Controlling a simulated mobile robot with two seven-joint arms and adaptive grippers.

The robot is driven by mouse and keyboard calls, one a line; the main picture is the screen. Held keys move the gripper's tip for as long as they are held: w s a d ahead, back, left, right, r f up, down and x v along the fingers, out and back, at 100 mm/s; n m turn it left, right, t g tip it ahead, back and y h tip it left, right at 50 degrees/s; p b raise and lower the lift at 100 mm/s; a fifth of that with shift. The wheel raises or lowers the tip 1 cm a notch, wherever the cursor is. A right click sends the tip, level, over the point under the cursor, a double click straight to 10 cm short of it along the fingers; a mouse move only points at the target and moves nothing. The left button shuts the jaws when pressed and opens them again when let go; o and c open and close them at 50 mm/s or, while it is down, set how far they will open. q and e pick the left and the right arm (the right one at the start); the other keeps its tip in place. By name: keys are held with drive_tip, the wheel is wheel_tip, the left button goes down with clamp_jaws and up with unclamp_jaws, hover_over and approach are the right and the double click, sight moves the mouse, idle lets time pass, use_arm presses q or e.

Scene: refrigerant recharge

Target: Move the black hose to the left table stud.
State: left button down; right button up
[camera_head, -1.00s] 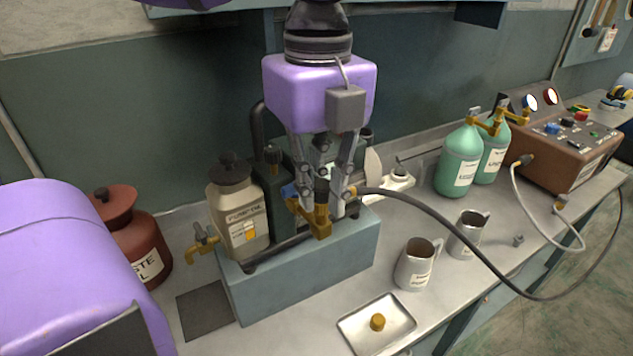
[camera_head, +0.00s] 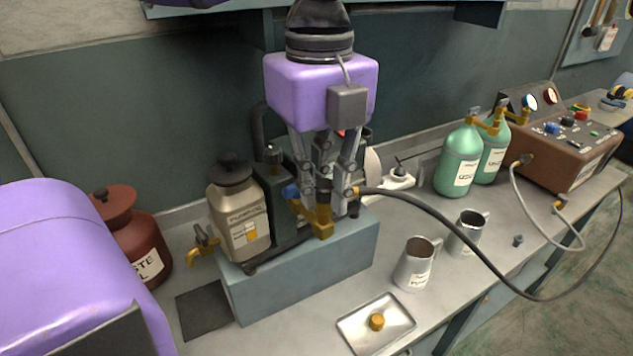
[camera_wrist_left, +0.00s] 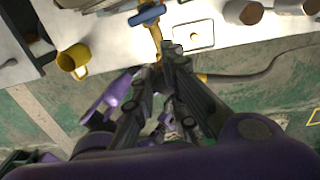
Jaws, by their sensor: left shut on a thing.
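The black hose (camera_head: 440,217) runs from its brass end at the pump's brass valve (camera_head: 317,218), with a blue handle, in a curve to the right past the bench edge. My left gripper (camera_head: 324,193) points down over the valve, its fingers shut on the hose end; the fingers hide the exact grip and whether the end is still joined to the valve. The left wrist view shows the hose (camera_wrist_left: 265,75) leaving the fingers to the right. A small dark stud (camera_head: 517,240) stands bare on the bench, right of the metal jugs. My right gripper is not in view.
A tray with a brass cap (camera_head: 377,321) and two metal jugs (camera_head: 416,265) stand in front and right of the pump (camera_head: 300,275). Green cylinders (camera_head: 460,160) and a brown gauge box (camera_head: 565,150) with a pale hose stand farther right. An oil can (camera_head: 238,220) is left.

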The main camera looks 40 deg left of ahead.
use_arm(q)
drive_tip(key=shift+w+r, duration=0.15)
drive_tip(key=shift+w, duration=0.1)
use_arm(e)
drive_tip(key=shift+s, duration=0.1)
use_arm(q)
drive_tip(key=shift+s+r+n+p, duration=0.1)
drive_tip(key=shift+n+p, duration=0.25)
drive_tip(key=shift+n, duration=0.75)
drive_tip(key=shift+d+n, duration=0.15)
drive_tip(key=shift+n, duration=0.55)
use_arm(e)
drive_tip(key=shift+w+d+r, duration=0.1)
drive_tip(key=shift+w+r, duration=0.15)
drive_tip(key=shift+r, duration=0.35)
use_arm(q)
drive_tip(key=shift+n+p, duration=0.3)
drive_tip(key=shift+n, duration=0.5)
drive_tip(key=shift+d+n, duration=0.1)
drive_tip(key=shift+n, duration=0.9)
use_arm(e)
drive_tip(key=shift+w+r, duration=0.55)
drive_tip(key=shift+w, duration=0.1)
